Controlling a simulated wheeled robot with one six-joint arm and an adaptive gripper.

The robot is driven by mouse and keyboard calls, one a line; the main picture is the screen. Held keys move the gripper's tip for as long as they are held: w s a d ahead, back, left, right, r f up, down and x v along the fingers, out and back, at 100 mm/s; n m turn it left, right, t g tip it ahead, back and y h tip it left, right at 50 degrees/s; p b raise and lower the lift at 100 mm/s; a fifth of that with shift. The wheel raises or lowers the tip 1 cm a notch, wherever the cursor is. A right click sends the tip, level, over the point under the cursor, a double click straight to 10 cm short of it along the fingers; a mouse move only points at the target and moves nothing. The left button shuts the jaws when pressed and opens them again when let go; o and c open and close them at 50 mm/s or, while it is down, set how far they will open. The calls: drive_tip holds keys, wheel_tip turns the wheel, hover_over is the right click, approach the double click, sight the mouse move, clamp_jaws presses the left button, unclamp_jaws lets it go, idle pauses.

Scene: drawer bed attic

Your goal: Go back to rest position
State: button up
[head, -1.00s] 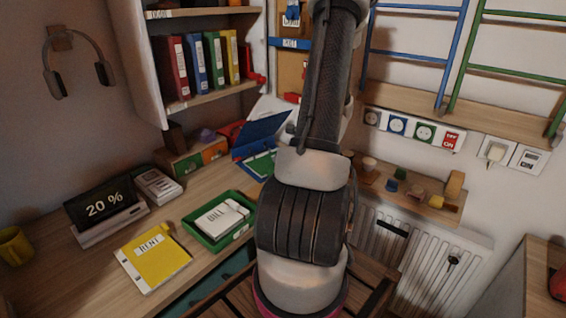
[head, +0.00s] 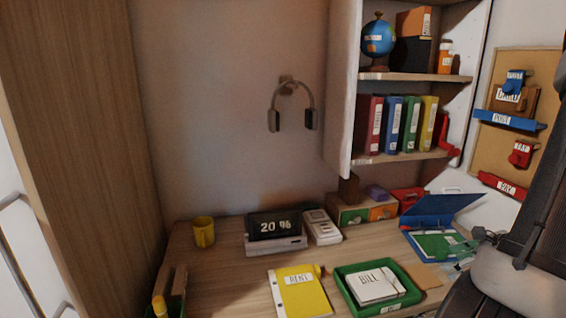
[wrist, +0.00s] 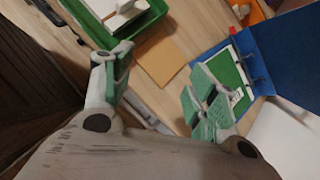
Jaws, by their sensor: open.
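My gripper (wrist: 165,95) is open and empty in the wrist view, its two green-padded fingers spread wide above the desk. Between and beyond the fingers lie bare wood and a brown envelope-like sheet (wrist: 162,60). In the head view my arm fills the lower right corner, and the gripper end is mostly hidden there, close to the blue binder (head: 432,217).
A shelf with binders (head: 392,125) and headphones (head: 293,105) are on the wall. A tall wooden panel (head: 85,150) stands at left.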

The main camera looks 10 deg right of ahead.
drive_tip(key=s+a+r+n+g+h, duration=0.1)
drive_tip(key=s+a+r+n, duration=0.3)
drive_tip(key=a+r+n, duration=0.4)
drive_tip(key=s+a+r+n+g+h, duration=0.2)
drive_tip(key=s+a+r+n, duration=0.2)
drive_tip(key=a+r+n, duration=0.5)
wheel_tip(320, 180, up, 7)
drive_tip(key=n, duration=1.1)
drive_tip(key=shift+s+f, duration=0.15)
drive_tip(key=shift+a+g, duration=0.1)
drive_tip(key=shift+g, duration=0.2)
